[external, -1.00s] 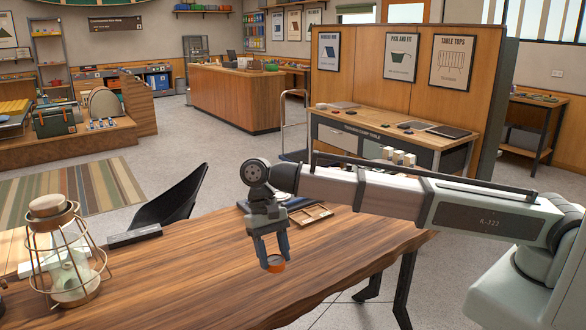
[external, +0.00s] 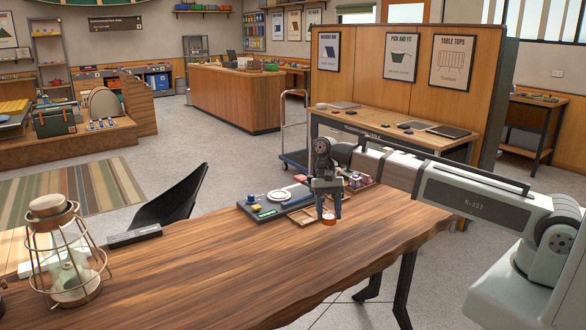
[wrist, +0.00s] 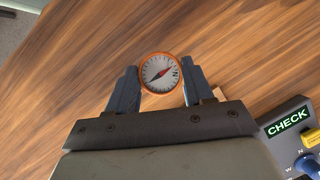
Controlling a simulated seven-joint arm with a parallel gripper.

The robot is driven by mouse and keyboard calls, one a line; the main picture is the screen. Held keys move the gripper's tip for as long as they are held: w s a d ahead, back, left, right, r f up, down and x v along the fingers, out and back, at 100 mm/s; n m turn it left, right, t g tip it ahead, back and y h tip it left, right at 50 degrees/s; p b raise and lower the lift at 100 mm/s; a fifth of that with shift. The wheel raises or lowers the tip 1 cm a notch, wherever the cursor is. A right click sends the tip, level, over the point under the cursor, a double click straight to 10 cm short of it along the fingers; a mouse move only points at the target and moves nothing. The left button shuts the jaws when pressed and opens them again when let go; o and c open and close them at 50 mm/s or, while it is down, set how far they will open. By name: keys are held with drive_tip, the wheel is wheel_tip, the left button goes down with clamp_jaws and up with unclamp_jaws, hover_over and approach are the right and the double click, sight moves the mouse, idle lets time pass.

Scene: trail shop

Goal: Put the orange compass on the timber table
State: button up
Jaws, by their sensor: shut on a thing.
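The orange compass (external: 329,222) has an orange rim and a white dial with a red needle, clear in the wrist view (wrist: 160,73). My gripper (external: 329,216) is shut on it, a finger on each side, as the wrist view (wrist: 160,80) also shows. The fingers point down, over the far right part of the timber table (external: 230,265). The wrist view shows bare wood grain behind the compass. I cannot tell how high above the wood it is.
A lantern (external: 62,250) stands at the left. The table's middle and front are clear.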

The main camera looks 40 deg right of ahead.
drive_tip(key=w+d+m, duration=0.1)
drive_tip(key=d, duration=0.7)
drive_tip(key=w+d+f+m+y, duration=0.1)
drive_tip(key=w+d+m, duration=0.1)
drive_tip(key=d, duration=0.6)
drive_tip(key=w+d+m+t, duration=0.1)
drive_tip(key=d, duration=0.8)
drive_tip(key=shift+w+f+m+y, duration=0.2)
drive_tip(key=shift+m+y, duration=0.1)
drive_tip(key=shift+m, duration=0.1)
drive_tip(key=n, duration=0.1)
drive_tip(key=d+n+h, duration=0.1)
drive_tip(key=shift+s+d+n+g, duration=0.1)
drive_tip(key=shift+s+n+g, duration=0.2)
drive_tip(key=shift+n, duration=0.1)
drive_tip(key=shift+d+n, duration=0.25)
drive_tip(key=shift+n, duration=0.15)
drive_tip(key=shift+w+n, duration=0.15)
drive_tip(key=shift+n, duration=0.15)
drive_tip(key=shift+w+a, duration=0.1)
drive_tip(key=shift+a, duration=0.55)
wheel_tip(320, 180, up, 7)
drive_tip(key=s+a+m+t+y, duration=0.2)
drive_tip(key=m+t, duration=0.1)
drive_tip(key=m, duration=0.7)
drive_tip(key=shift+a+f, duration=0.2)
drive_tip(key=shift+f, duration=4.5)
drive_tip(key=shift+f, duration=0.1)
